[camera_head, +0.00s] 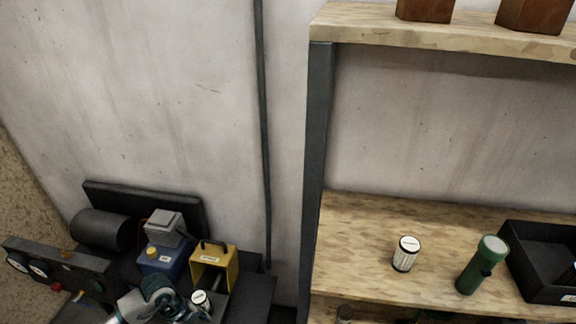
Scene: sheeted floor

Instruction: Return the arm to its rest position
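My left arm comes in at the bottom left, with white and teal links. Its gripper (187,306) is low in the picture, over the machine, beside a small white-topped canister (200,300). The fingers are small and partly hidden by the arm and the frame's bottom edge, so I cannot tell whether they are open, shut or touching the canister. My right gripper is not in view.
The machine has a blue box (163,262), a yellow housing (232,268) and a gauge panel (60,268). At right, a wooden shelf (360,225) with a dark post (317,130) holds a white canister (405,254), a green flashlight (481,265) and a black bin (530,284).

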